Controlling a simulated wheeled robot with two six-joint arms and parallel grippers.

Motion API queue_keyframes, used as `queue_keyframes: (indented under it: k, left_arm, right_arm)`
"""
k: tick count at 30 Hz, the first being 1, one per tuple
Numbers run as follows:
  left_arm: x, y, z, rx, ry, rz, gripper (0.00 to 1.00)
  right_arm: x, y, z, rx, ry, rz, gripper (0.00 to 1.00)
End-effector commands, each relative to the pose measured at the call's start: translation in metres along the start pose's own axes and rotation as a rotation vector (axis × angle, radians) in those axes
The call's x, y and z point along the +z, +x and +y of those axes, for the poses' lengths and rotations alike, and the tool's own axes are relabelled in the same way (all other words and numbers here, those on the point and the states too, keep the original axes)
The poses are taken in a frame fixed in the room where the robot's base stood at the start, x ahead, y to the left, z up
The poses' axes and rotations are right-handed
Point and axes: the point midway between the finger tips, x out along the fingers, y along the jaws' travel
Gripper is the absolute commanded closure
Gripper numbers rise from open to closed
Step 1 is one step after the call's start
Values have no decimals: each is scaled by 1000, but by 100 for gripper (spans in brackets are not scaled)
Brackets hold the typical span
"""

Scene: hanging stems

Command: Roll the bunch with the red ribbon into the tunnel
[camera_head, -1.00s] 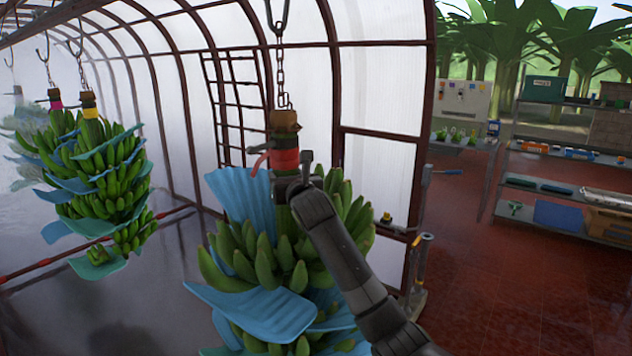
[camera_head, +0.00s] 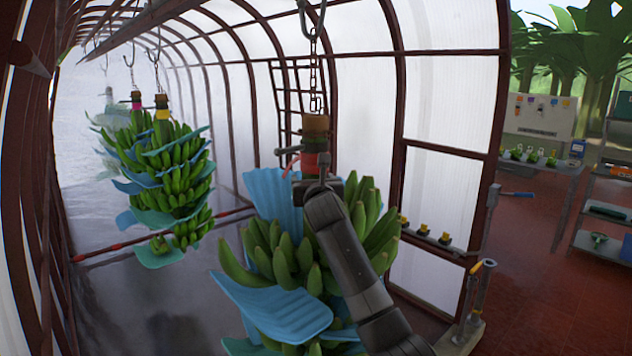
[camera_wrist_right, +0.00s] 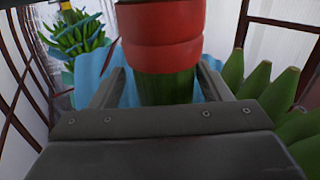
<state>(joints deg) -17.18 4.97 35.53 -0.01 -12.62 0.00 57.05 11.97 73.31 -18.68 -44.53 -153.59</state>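The bunch with the red ribbon (camera_head: 308,160) hangs from a hook and chain in the middle of the head view. Its green bananas (camera_head: 290,265) and blue sheets (camera_head: 275,305) hang below. My right gripper (camera_head: 322,184) is at its stem, just under the ribbon. In the right wrist view, the fingers stand on either side of the green stem (camera_wrist_right: 168,88), below the red ribbon (camera_wrist_right: 163,50). A narrow gap shows at the left finger, so the gripper looks open around the stem. The tunnel (camera_head: 228,75) is arched, with red-brown ribs and translucent walls. My left gripper is out of view.
Bunches with a yellow ribbon (camera_head: 162,114) and a pink ribbon (camera_head: 136,106) hang farther back at the left. A ribbed frame (camera_head: 45,190) stands close at the left edge. A post (camera_head: 480,295) and shelves (camera_head: 605,185) stand at the right.

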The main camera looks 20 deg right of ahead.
Motion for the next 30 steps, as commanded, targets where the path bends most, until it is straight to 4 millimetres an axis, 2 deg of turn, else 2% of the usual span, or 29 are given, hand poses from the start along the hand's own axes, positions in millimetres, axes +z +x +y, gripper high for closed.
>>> queue_keyframes:
  k: [9, 14, 20, 30]
  left_arm:
    - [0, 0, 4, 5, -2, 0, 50]
    - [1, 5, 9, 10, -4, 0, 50]
    - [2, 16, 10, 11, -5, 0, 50]
    - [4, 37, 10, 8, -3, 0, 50]
  right_arm:
    - [0, -1, 0, 1, 3, -1, 27]
    - [-1, -8, 0, 1, 5, -3, 27]
    - [-3, -31, 0, 2, 6, -2, 27]
    - [-3, -81, 1, 3, 6, -4, 27]
